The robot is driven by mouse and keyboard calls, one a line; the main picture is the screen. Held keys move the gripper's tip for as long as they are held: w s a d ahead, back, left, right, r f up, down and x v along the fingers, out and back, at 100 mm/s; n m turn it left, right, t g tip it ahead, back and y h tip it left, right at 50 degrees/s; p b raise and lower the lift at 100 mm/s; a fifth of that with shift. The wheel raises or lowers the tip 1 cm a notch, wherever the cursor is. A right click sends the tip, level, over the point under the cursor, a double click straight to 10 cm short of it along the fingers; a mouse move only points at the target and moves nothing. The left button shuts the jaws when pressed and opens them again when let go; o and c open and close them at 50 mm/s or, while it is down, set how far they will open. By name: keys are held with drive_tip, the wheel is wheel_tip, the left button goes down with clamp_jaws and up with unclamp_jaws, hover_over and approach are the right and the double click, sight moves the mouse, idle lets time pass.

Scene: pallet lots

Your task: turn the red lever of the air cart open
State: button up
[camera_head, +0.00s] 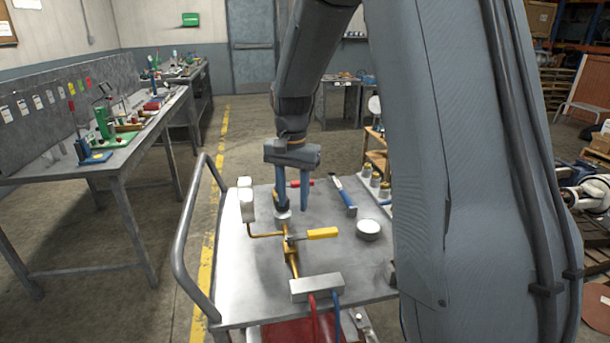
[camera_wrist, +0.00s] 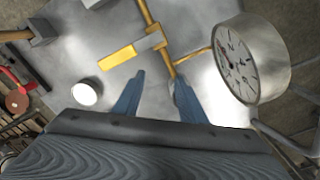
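The air cart (camera_head: 245,285) has a grey top with a brass pipe (camera_head: 292,264) along it. A yellow lever (camera_head: 322,233) sticks out to the right from a valve on this pipe; it also shows in the wrist view (camera_wrist: 118,56). A short red handle (camera_head: 302,183) shows just behind my fingers; I cannot tell whether it is a lever on the pipe. My gripper (camera_head: 293,210) is open and empty, pointing down over the pipe's far end. In the wrist view one blue finger is close to the pipe (camera_wrist: 146,14); contact cannot be told.
A round gauge (camera_wrist: 240,62) stands left of the pipe in the head view. A grey block (camera_head: 316,287) with red and blue hoses is at the near end. A blue-handled tool (camera_head: 343,195) and a white round lid (camera_head: 368,229) lie right. A rail (camera_head: 182,235) edges the left.

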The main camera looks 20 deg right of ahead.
sight(294, 186)
drive_tip(key=w+d+m, duration=0.3)
drive_tip(key=w, duration=0.3)
drive_tip(key=w+d+r+m, duration=0.1)
drive_tip(key=w+d+m, duration=0.3)
drive_tip(key=w, duration=0.2)
drive_tip(key=w+d+r+m+p, duration=0.1)
drive_tip(key=w+d+m, duration=0.2)
drive_tip(key=w, duration=0.3)
drive_tip(key=shift+w+d+m, duration=0.2)
drive_tip(key=shift+d+m, duration=0.1)
drive_tip(key=shift+m, duration=0.2)
drive_tip(key=shift+w+d+f, duration=0.1)
drive_tip(key=shift+f, duration=0.05)
wheel_tip(294, 186, down, 7)
drive_tip(key=shift+f+p, duration=0.2)
drive_tip(key=shift+p, duration=0.8)
drive_tip(key=shift+c, duration=0.3)
clamp_jaws()
